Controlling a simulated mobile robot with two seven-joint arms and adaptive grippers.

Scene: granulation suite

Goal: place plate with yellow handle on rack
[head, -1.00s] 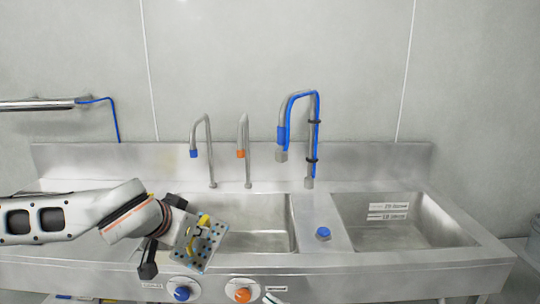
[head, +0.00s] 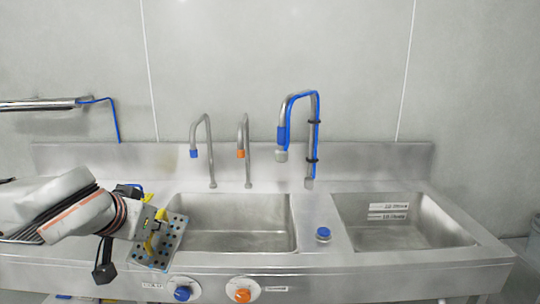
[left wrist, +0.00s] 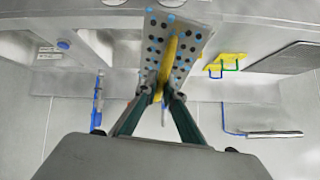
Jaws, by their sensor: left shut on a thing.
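The plate (head: 172,246) is a pale sheet dotted with dark and blue holes, with a yellow handle (head: 153,232) on its face. My left gripper (head: 148,238) is shut on the handle and holds the plate tilted at the sink's left front. The left wrist view shows the plate (left wrist: 188,40) and yellow handle (left wrist: 169,62) between the fingertips (left wrist: 165,92). Yellow and green handles (left wrist: 228,64) stand beside a dark ribbed surface (left wrist: 285,57) on the counter in that view. I cannot tell whether these belong to the rack. My right gripper is not in view.
The left basin (head: 240,238) and right basin (head: 405,225) are empty. Tall taps (head: 208,150) and a blue-hosed spray tap (head: 314,130) rise behind them. Blue and orange knobs (head: 242,296) are on the front. A wall bar (head: 40,104) is at upper left.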

